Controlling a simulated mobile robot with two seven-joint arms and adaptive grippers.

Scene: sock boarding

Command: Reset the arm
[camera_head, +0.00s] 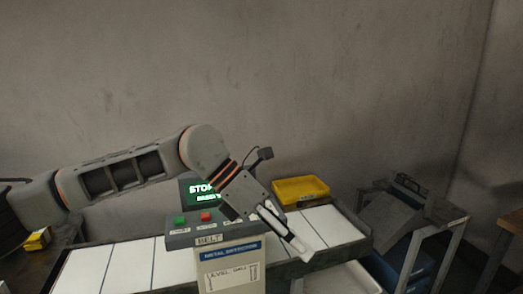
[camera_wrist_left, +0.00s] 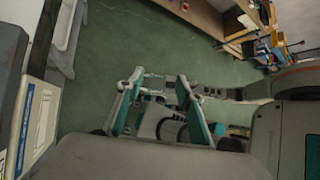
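My left arm comes in from the left in the head view and bends down at the elbow. My left gripper (camera_head: 287,236) hangs over the belt, in front of the control box and to its right. In the left wrist view its two teal-padded fingers (camera_wrist_left: 160,105) stand apart with nothing clearly held between them. My right gripper is not in view.
A belt (camera_head: 128,262) with white panels crosses the front. A control box (camera_head: 205,239) with green and red buttons and a lit STOP display (camera_head: 203,191) stands at it. A yellow bin (camera_head: 300,189) sits behind. A grey sloped machine (camera_head: 396,212) stands right.

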